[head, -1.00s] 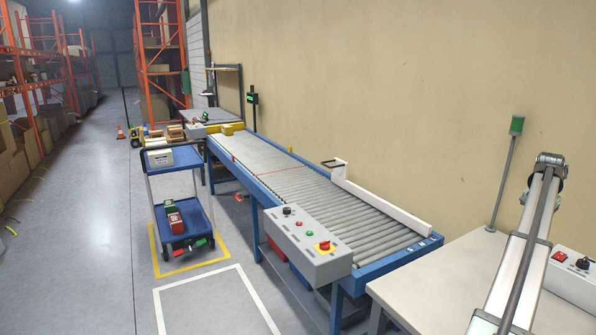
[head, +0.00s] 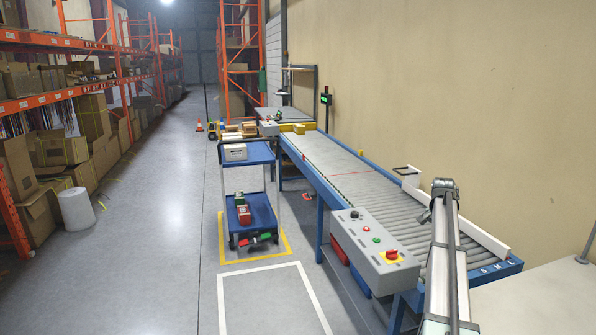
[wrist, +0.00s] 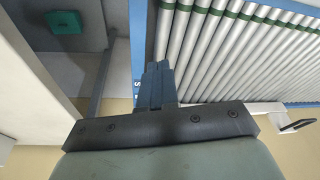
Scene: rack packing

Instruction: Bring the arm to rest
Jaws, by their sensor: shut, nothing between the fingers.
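My gripper (wrist: 158,80) shows in the wrist view. Its two grey-blue fingers are together and hold nothing. They appear beside the blue edge of the roller conveyor (wrist: 230,50), with the rollers up and to the right in the picture. I cannot tell the gap between the fingers and the conveyor. In the head view my arm (head: 446,255) rises in front of the conveyor's near end (head: 350,185). My fingers cannot be made out there.
A grey control box (head: 372,250) stands on the conveyor's near left side. A white guide rail (head: 470,222) runs along its right side. A pale table (head: 545,300) is at lower right. A blue cart (head: 262,205) stands left of the conveyor. The aisle floor (head: 160,230) is clear.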

